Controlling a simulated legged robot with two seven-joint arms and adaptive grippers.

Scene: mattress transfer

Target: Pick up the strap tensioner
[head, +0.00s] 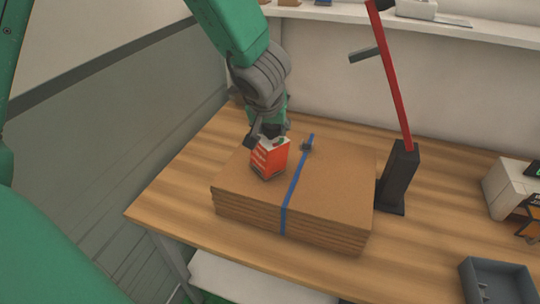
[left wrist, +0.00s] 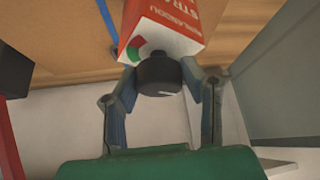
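An orange-and-white box (head: 269,158) with a dark round knob (left wrist: 159,75) on top sits on a stack of cardboard sheets (head: 330,197), left of a blue strap (head: 296,180). Its lettering in the left wrist view begins "STRA", with the rest cut off. My left gripper (head: 266,138) comes down onto the box from above. In the left wrist view its two fingers (left wrist: 160,78) stand either side of the knob, very close to it. I cannot tell whether they press on it. A red-handled tool (head: 392,80) stands upright in a black base on the right. My right gripper is not in view.
The cardboard stack lies on a wooden table (head: 175,195). A small dark buckle (head: 306,146) sits on the strap. A grey tray (head: 497,280) and a white device (head: 508,187) are at the right. A white shelf (head: 470,33) runs along the back wall.

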